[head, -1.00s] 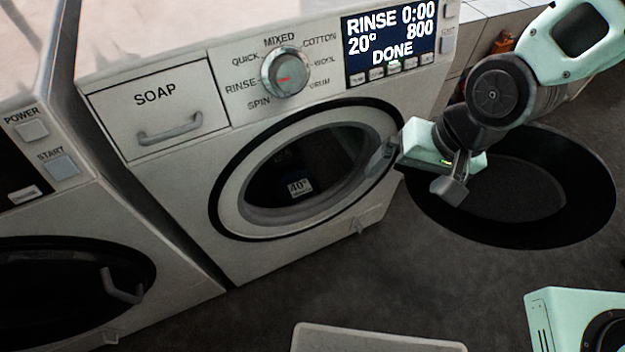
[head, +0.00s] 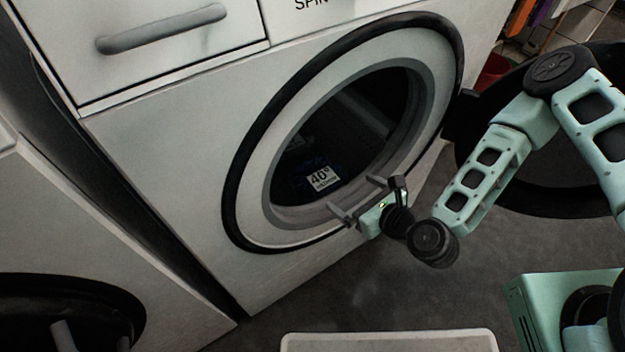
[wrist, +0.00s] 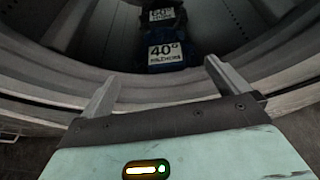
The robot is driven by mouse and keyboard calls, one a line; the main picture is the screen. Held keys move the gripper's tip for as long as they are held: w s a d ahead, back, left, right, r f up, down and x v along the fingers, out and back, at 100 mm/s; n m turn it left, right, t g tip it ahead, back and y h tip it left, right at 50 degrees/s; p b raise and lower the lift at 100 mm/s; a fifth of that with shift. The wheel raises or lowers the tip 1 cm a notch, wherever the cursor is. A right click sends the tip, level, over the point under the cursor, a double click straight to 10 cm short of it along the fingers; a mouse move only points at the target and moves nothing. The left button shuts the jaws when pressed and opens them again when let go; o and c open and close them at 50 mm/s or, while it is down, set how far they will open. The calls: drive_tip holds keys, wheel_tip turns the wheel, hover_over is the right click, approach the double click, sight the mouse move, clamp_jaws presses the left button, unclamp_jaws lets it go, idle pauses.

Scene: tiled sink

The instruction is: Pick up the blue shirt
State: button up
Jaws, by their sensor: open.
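A dark blue cloth with a white "40°" label (head: 320,180) lies in the shadowed drum of the front-loading washer (head: 180,165). In the wrist view the blue cloth (wrist: 158,36) shows just beyond the fingertips, with a second white label further back; whether it is one garment or two I cannot tell. My gripper (head: 358,200) is at the lower right rim of the drum opening. Its two fingers (wrist: 160,72) are spread and empty, pointing into the drum and apart from the cloth. Most of the cloth is hidden in the dark.
The washer's open round door (head: 480,120) stands at the right, behind my arm. A second machine (head: 60,220) stands at the left. A pale, flat-topped object (head: 390,341) is at the bottom edge. Bare grey floor lies between.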

drive_tip(key=m+b, duration=0.1)
drive_tip(key=b, duration=0.3)
approach(313, 164)
drive_tip(key=x, duration=0.3)
drive_tip(key=shift+s+f, duration=0.15)
drive_tip(key=shift+f, duration=0.2)
drive_tip(key=shift+r+b+x, duration=0.15)
drive_tip(key=shift+b+x, duration=0.4)
drive_tip(key=shift+x, duration=0.9)
drive_tip(key=shift+r+b+x, duration=0.15)
drive_tip(key=shift+b+x, duration=0.4)
drive_tip(key=shift+x, duration=0.9)
drive_tip(key=shift+c, duration=0.3)
drive_tip(key=c, duration=1.1)
